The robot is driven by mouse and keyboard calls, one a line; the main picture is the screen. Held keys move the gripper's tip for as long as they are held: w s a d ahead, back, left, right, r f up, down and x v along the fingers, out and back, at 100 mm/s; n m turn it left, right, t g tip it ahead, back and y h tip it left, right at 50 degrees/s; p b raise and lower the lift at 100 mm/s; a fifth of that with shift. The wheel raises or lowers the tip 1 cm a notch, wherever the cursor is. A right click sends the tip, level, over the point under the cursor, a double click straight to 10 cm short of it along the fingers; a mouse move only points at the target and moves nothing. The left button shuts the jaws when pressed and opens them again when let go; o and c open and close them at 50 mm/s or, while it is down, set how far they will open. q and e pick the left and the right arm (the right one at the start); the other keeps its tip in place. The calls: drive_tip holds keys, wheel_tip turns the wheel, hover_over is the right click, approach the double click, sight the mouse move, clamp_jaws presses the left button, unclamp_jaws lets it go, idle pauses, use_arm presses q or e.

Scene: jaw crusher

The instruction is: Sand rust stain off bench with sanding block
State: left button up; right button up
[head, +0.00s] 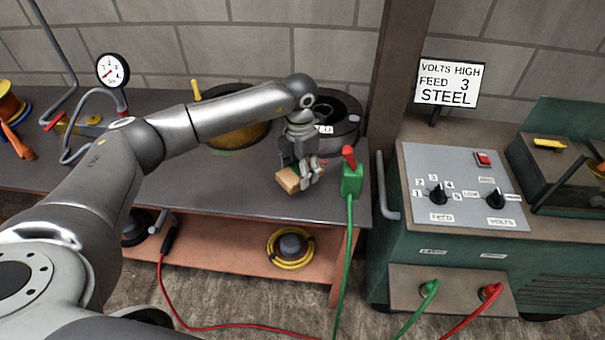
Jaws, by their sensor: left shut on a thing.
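My left gripper (303,166) points down over the right part of the grey bench top (235,180). It is shut on the sanding block (288,180), a small tan block held at or just above the bench surface; I cannot tell whether it touches. No rust stain shows clearly on the bench; the gripper and block hide the patch under them. My right gripper is not in view.
A green clamp with a red handle (351,178) sits on the bench's right edge, close beside the gripper. Round containers (340,125) stand behind. A gauge (112,70) is at back left. A green welding machine (460,190) stands right. The bench front middle is clear.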

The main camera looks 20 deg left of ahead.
use_arm(q)
drive_tip(key=shift+r+p, duration=0.55)
drive_tip(key=shift+r, duration=0.85)
